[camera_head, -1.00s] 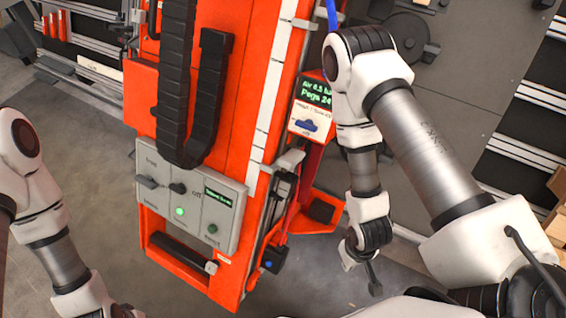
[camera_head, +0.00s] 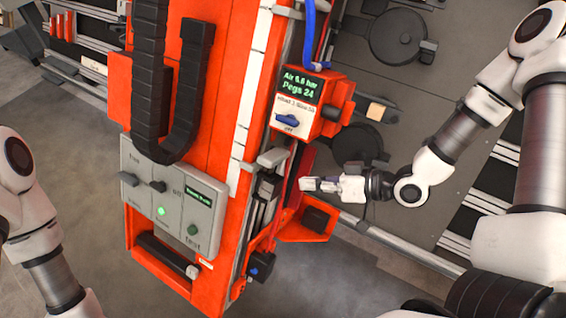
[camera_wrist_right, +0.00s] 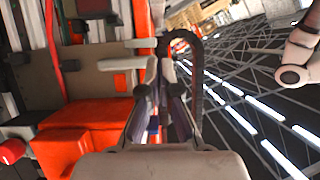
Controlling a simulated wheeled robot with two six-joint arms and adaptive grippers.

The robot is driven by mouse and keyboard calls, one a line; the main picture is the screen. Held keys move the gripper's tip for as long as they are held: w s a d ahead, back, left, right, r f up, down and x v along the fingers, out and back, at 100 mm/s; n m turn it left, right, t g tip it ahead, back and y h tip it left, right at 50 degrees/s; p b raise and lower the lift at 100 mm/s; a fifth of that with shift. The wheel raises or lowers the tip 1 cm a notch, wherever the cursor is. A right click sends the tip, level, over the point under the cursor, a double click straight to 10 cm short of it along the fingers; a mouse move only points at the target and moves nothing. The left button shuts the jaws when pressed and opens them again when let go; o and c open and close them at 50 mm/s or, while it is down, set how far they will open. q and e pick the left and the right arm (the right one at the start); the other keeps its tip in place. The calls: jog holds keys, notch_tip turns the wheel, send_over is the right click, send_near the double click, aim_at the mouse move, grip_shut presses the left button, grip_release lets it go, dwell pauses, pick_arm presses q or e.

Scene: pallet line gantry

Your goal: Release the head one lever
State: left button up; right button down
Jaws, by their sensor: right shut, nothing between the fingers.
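The head one lever (camera_head: 290,119) is a small blue handle on a white label, on the front of a small red box (camera_head: 334,95). Lettering above the lever is too small to read surely; "OFF" seems to stand below it. A display on the box reads about "Air 6.5 bar, Pegs 24". My right gripper (camera_head: 303,184) is shut and empty, pointing left, below the box and apart from the lever. The right wrist view shows its fingers (camera_wrist_right: 160,88); I cannot make out the lever there. My left gripper is out of view; only its arm shows at the left.
A grey control panel (camera_head: 176,205) with knobs and a green light is on the orange column. A black cable chain (camera_head: 150,85) hangs above it. A red bracket (camera_head: 300,232) juts out below my right gripper. A blue hose (camera_head: 309,40) runs above the box.

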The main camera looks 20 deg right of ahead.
aim_at(275, 160)
pick_arm(q)
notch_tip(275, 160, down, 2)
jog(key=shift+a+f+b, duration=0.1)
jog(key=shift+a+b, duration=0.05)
jog(key=shift+b, duration=0.3)
pick_arm(e)
jog(key=w+d+r+t, duration=0.2)
jog(key=w+r, duration=0.1)
jog(key=shift+r+m+t, duration=0.2)
jog(key=shift+m+t, duration=0.1)
jog(key=shift+m, duration=0.1)
jog(key=shift+d, duration=0.1)
jog(key=b+x, duration=0.1)
jog(key=x, duration=0.9)
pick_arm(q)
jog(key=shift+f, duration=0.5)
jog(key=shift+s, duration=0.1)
